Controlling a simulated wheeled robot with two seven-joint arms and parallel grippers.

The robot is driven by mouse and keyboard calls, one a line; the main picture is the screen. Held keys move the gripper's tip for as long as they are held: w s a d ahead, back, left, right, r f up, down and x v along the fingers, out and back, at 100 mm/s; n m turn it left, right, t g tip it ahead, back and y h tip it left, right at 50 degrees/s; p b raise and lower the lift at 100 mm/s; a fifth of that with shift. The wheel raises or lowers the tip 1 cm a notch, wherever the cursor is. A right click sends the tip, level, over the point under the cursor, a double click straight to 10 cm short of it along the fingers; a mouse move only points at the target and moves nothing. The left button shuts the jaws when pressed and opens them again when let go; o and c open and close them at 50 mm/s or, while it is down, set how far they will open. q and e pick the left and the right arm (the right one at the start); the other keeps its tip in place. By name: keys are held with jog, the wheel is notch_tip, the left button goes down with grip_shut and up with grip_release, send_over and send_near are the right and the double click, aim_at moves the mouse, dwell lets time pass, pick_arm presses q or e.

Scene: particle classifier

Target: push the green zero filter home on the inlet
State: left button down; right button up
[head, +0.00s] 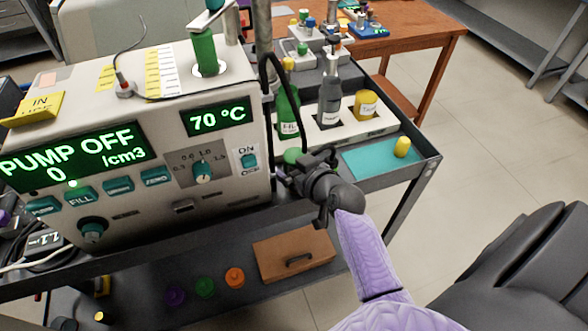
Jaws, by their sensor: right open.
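A small round green piece (292,155), which looks like the zero filter, is at the right side of the grey instrument (225,150), low near its front corner. My right gripper (287,173) is open, with its fingers just below and beside the green piece, close to the instrument's side. The dark gripper body hides the inlet, so I cannot tell how far the filter sits on it or whether the fingers touch it. My left gripper is not in view.
The instrument's display (75,155) reads PUMP OFF. A green cylinder (205,52) stands on its top. A white rack (325,130) with bottles and a yellow-topped jar (366,104) is behind my gripper. A teal mat (375,162) holds a yellow cap (402,147).

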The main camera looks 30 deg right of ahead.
jog(key=c, duration=1.3)
